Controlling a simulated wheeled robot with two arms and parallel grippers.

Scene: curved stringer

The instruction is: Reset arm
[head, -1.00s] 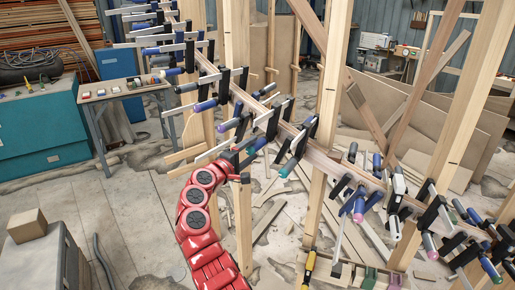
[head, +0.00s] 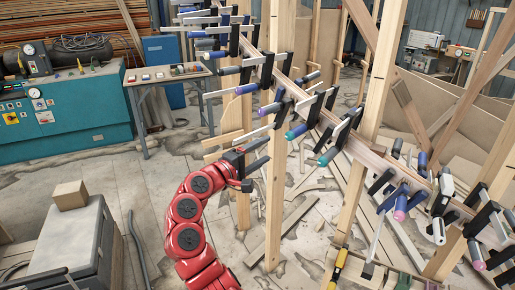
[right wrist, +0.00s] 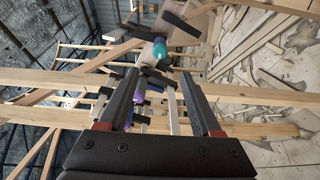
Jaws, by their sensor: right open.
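My right arm is red and rises from the bottom of the head view. Its black gripper (head: 254,160) is open and empty, just left of a wooden post (head: 277,180) and below the clamped curved stringer (head: 325,117). In the right wrist view the two black fingers (right wrist: 165,100) are spread apart, with clamps showing beyond and between them. A clamp with a purple handle (right wrist: 139,90) shows near the left finger; I cannot tell whether they touch. My left gripper is not in view.
Many bar clamps line the stringer, and several posts stand under it. A grey cabinet (head: 78,250) with a cardboard box (head: 70,195) stands at lower left. A teal cabinet (head: 90,118) and a small table (head: 165,75) are behind. The floor left of my arm is mostly clear.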

